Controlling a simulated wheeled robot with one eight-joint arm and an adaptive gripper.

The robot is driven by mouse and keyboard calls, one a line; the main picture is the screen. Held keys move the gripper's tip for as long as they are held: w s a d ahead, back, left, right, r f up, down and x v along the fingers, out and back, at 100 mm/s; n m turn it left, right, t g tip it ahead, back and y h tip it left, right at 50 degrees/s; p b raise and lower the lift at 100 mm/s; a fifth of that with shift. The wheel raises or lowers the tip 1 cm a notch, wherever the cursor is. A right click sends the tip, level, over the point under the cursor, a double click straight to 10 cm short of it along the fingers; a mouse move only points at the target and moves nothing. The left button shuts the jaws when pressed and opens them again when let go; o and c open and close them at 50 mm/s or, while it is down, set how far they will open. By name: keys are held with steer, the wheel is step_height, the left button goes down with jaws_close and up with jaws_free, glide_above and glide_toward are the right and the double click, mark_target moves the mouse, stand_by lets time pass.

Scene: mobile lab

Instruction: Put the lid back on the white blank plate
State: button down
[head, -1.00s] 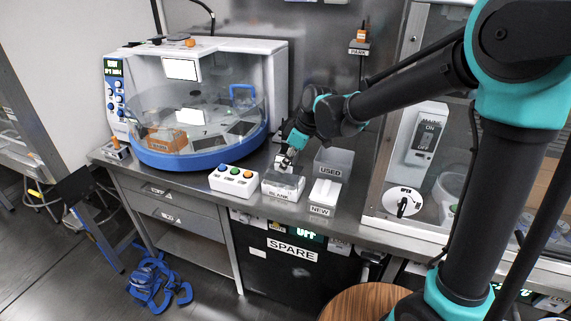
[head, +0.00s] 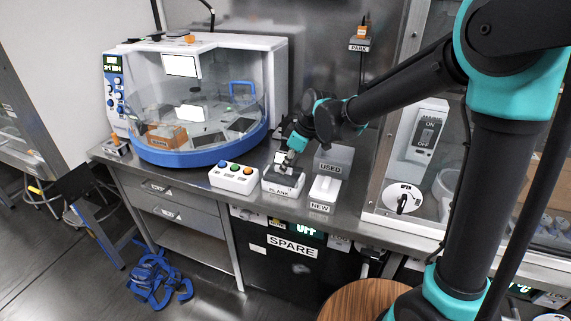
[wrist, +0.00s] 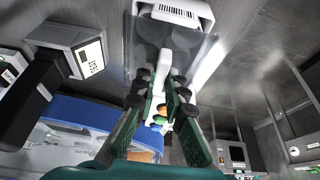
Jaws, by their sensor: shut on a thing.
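My gripper (head: 289,168) is over the BLANK stand (head: 270,188) on the bench in the head view. In the wrist view my gripper (wrist: 165,100) is shut on a slim white handle (wrist: 162,68), which appears to belong to a clear lid (wrist: 205,50). In the head view the lid (head: 287,179) looks greyish, just under the fingers at the stand. A white block with a barcode (wrist: 176,12), apparently the blank plate, shows beyond the lid in the wrist view. In the head view the plate is hard to make out under the lid; I cannot tell whether they touch.
A white box with coloured buttons (head: 234,178) stands close on the left. The USED holder (head: 333,160) and the NEW stand (head: 322,192) are close on the right. A large blue-and-white machine (head: 195,100) fills the bench's back left.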

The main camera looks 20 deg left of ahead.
steer(key=shift+f, duration=0.6)
steer(key=c, duration=1.5)
jaws_free()
steer(key=v, duration=1.2)
